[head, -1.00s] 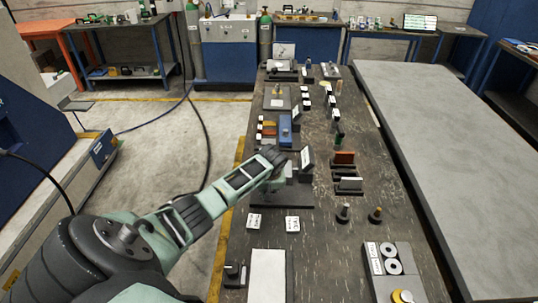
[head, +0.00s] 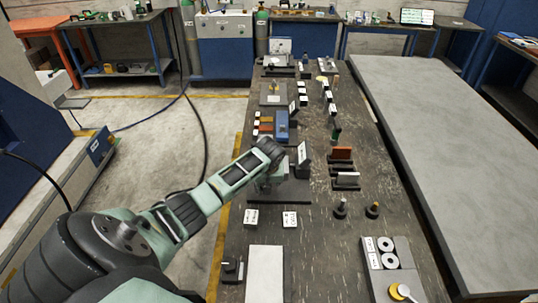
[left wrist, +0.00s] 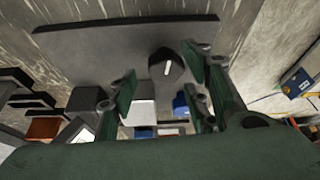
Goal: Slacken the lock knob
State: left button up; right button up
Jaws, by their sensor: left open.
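A black knob with a white mark (left wrist: 166,68) shows in the left wrist view, in front of a dark base plate (left wrist: 90,42). I take it to be the lock knob. My left gripper (left wrist: 160,92) is open, with green-padded fingers to the left and right of the knob in the picture; I see no contact. In the head view, my left gripper (head: 272,187) is low over the dark base plate (head: 297,192), and my arm hides the knob. My right gripper is not in view.
A dark block with a white label (head: 302,157) stands close to the right of my wrist. Two white labelled blocks (head: 270,217) lie nearer on the bench. A blue block (head: 282,123) stands beyond. The grey table (head: 450,130) at right is bare.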

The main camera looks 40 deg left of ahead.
pick_arm(q)
jog(key=v, duration=1)
jog(key=shift+r, duration=0.2)
